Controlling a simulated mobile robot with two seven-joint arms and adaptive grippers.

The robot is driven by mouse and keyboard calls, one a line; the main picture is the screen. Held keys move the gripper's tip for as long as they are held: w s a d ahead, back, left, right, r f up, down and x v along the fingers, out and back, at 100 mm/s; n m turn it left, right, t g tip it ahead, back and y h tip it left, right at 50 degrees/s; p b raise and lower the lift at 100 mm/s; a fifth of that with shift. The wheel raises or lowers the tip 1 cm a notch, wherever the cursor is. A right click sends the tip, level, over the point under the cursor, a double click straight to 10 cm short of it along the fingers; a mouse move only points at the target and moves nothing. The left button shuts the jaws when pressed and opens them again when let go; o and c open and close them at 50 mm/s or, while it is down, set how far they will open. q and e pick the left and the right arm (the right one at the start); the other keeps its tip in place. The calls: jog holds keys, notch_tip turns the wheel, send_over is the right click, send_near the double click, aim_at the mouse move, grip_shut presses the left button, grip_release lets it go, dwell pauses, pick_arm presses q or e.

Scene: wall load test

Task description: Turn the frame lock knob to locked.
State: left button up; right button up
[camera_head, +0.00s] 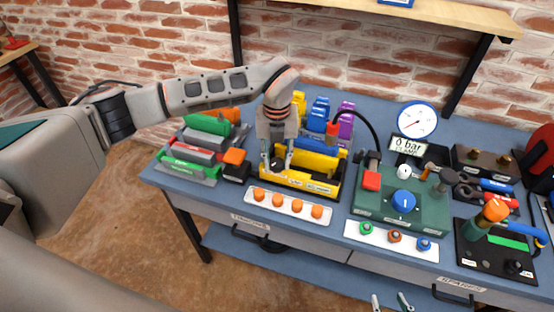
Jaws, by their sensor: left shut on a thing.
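The yellow and black frame (318,187) stands on the blue workbench near the middle, with yellow blocks in it. My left gripper (277,166) points down at the frame's left part. It is shut on a small dark part there, which seems to be the frame lock knob; the fingers hide most of it, so its setting cannot be read. My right gripper (390,302) shows only as two fingertips, apart and empty, at the bottom edge in front of the bench.
A strip with orange knobs (289,203) lies in front of the frame. A green box (425,211) with a blue knob (403,200) stands to the right, below a gauge (417,119). Green and grey blocks (190,168) stand left. A black tool board (495,252) is at right.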

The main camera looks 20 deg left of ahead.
aim_at(277, 162)
pick_arm(q)
jog(key=m, duration=0.6)
jog(key=shift+b, duration=0.35)
jog(key=m, duration=0.6)
jog(key=shift+m, duration=0.4)
jog(key=o, duration=1.1)
notch_tip(277, 162, up, 12)
